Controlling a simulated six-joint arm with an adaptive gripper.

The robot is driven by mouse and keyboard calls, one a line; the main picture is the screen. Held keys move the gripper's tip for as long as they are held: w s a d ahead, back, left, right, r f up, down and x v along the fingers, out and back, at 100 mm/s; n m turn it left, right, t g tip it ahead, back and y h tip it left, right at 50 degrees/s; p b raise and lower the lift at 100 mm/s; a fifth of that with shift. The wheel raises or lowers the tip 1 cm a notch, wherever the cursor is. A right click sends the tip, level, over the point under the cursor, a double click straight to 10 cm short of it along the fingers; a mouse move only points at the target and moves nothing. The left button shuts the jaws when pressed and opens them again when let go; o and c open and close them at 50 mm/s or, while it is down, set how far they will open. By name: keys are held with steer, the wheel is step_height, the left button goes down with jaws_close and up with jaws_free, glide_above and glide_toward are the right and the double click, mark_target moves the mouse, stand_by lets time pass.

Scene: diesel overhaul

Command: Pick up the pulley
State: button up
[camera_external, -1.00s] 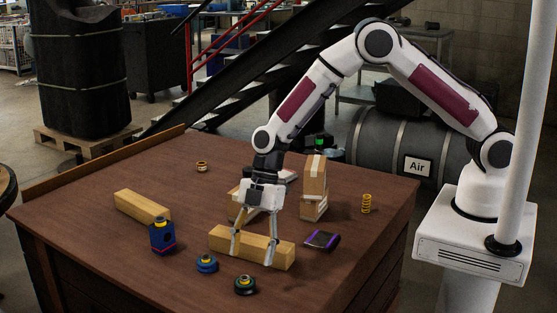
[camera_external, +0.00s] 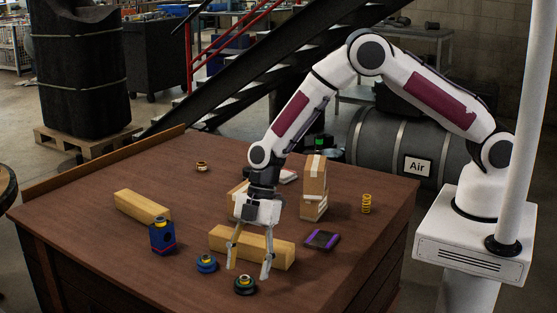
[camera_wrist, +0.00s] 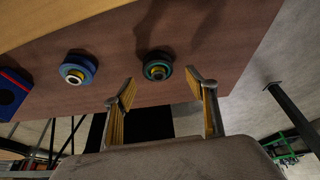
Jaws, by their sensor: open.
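Two round, grooved, pulley-like parts lie on the table's front part. One is dark with a green-yellow centre (camera_external: 245,286); the other is blue with a yellow centre (camera_external: 207,264). I cannot tell by name which is the pulley. My gripper (camera_external: 249,272) is open and empty, pointing down, just behind and above the dark part. In the wrist view the dark part (camera_wrist: 157,67) appears between and just beyond the fingertips (camera_wrist: 161,78), with no visible contact. The blue part (camera_wrist: 77,68) is to the left, outside the fingers.
A long wooden block (camera_external: 278,251) lies close behind the fingers. A blue block-shaped part (camera_external: 162,238) and another wooden block (camera_external: 142,206) are to the left. A black-purple flat item (camera_external: 321,240), yellow spring (camera_external: 367,204) and stacked boxes (camera_external: 314,185) are to the right.

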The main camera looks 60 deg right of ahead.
mark_target(244, 278)
steer(key=shift+x, duration=1.95)
steer(key=shift+w, duration=0.1)
steer(key=c, duration=1.5)
steer(key=shift+r, duration=0.15)
steer(key=shift+r, duration=4.9)
